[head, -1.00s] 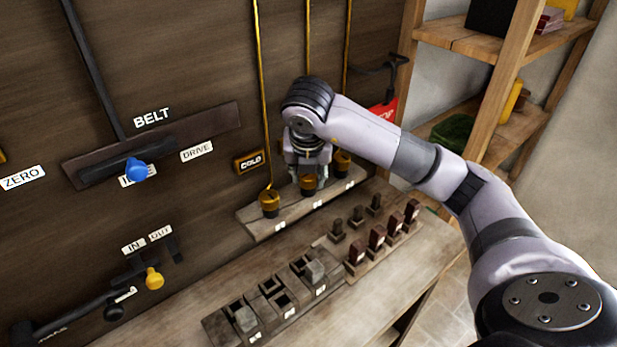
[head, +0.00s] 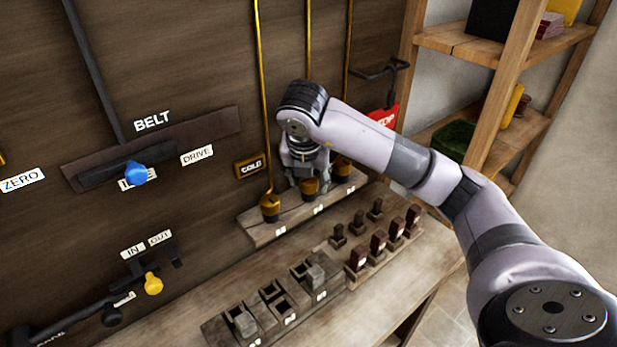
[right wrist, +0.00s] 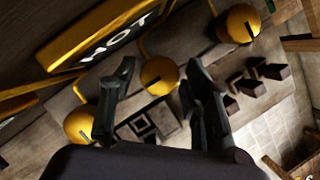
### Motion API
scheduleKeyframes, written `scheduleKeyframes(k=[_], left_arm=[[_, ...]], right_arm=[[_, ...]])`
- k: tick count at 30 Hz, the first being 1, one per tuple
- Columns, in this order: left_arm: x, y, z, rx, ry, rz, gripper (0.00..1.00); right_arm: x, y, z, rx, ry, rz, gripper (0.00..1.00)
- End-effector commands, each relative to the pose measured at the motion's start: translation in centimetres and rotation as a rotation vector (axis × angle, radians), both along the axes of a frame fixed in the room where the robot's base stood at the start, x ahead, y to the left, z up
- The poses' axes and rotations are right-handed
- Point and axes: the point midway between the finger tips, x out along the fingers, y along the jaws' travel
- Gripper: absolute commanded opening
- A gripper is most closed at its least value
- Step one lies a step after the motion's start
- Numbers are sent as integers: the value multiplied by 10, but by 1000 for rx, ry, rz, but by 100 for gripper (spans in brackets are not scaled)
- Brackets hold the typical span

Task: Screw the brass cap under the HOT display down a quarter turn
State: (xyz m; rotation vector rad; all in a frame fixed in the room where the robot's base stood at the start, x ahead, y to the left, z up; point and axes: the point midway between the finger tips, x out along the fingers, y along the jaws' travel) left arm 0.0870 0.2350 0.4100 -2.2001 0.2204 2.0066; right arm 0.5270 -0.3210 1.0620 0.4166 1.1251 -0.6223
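Three brass caps stand in a row on a wooden ledge (head: 259,233) under brass rods. The middle brass cap (head: 309,187) is under my right gripper (head: 306,180). In the right wrist view the HOT display (right wrist: 112,38) is a brass-framed plate beside the middle cap (right wrist: 158,75). My right gripper (right wrist: 160,62) points down with its two fingers spread, one on each side of that cap, with gaps showing in this view. Whether a finger touches the cap is unclear. In the head view my wrist hides the HOT display. My left gripper is not in view.
The left cap (head: 269,207) under the COLD display (head: 249,166) and the right cap (head: 342,168) stand close on either side. Dark stamps (head: 379,243) and a slotted block (head: 246,324) are on the bench in front. Wooden shelves (head: 460,45) stand at right.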

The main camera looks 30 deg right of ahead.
Motion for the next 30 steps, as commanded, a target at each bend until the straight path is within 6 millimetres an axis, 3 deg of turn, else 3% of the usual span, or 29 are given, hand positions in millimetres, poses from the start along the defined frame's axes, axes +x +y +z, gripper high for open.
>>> scheduleKeyframes(k=[14,30], left_arm=[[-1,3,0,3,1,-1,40],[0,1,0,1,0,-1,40]], right_arm=[[-1,1,4,-1,-2,1,52],[-22,20,75,-1,-7,2,52]])
